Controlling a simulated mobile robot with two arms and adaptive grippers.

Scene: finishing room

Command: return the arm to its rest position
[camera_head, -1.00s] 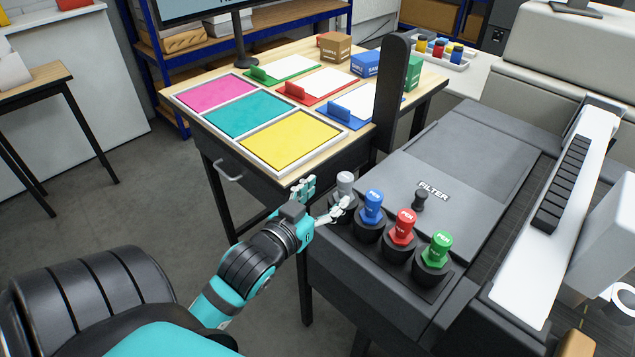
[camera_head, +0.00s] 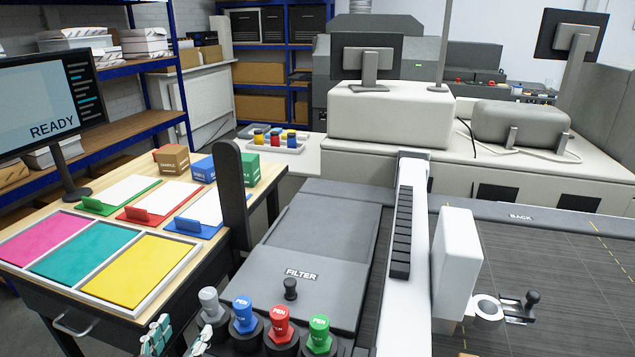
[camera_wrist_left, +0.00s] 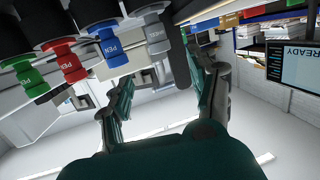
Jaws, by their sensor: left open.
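My left gripper (camera_head: 176,338) is at the bottom edge of the head view, left of the front of the grey machine. Only its pale green fingertips show there; my arm is out of the picture. In the left wrist view, its two fingers (camera_wrist_left: 163,92) stand apart with nothing held between them. The grey-capped pen (camera_head: 209,303) is just right of the fingertips, upright in its black holder. It also shows in the wrist view (camera_wrist_left: 155,35), beyond the fingers. My right gripper is not in view.
Blue (camera_head: 244,315), red (camera_head: 281,324) and green (camera_head: 319,335) pens stand in a row beside the grey one. A dark upright post (camera_head: 232,195) rises between the machine and the wooden table. The table holds a color tray (camera_head: 160,305), clipboards and sample boxes.

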